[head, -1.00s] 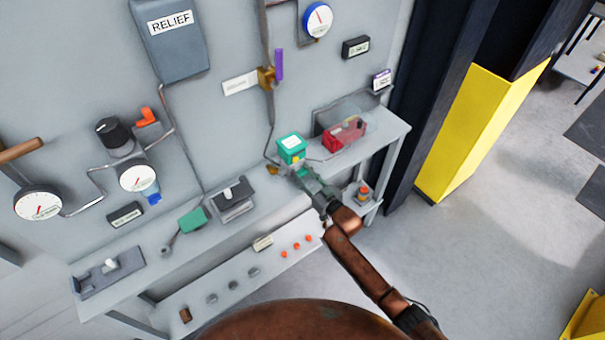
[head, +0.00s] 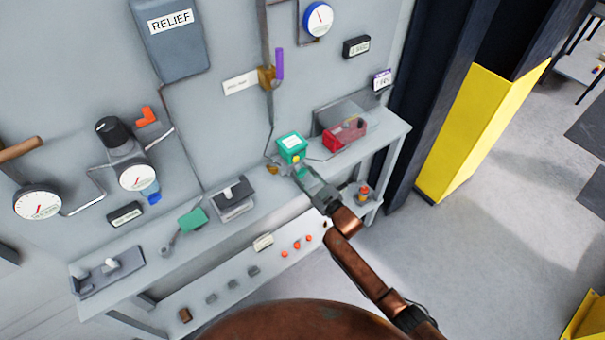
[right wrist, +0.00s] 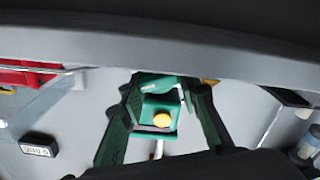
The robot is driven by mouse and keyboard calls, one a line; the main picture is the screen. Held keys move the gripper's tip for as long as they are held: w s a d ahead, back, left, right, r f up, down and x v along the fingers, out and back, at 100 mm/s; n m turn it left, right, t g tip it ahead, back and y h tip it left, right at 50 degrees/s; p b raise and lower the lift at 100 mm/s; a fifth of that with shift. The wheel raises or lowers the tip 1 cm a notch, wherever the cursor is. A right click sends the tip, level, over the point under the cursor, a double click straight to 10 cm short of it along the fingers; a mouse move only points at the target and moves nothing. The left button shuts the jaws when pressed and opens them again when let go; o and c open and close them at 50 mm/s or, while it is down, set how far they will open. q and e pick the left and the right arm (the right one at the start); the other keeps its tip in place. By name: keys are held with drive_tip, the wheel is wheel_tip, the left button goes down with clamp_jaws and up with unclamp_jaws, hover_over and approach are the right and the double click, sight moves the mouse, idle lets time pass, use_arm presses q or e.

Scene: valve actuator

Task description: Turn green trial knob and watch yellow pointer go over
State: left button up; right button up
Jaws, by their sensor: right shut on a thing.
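The green box (head: 292,146) with a white label on top stands on the bench against the grey panel. A small yellow piece (head: 296,159) shows on its front; whether it is the pointer is too small to tell. In the right wrist view a round yellow piece (right wrist: 162,120) sits on a green body (right wrist: 160,103) between my fingers. My right gripper (head: 299,170) is at the front of the box, shut on a green part that I take for the trial knob. The fingers mostly hide that part. My left gripper is not in view.
A red box (head: 345,134) stands right of the green box. A grey switch block (head: 233,195) and a green-headed tool (head: 192,217) lie left on the bench. A lower shelf holds orange buttons (head: 297,245). A yellow and dark column (head: 470,130) rises at right.

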drive_tip(key=shift+f+n, duration=0.1)
drive_tip(key=shift+n, duration=1.1)
drive_tip(key=o, duration=1.2)
drive_tip(key=shift+s, duration=0.1)
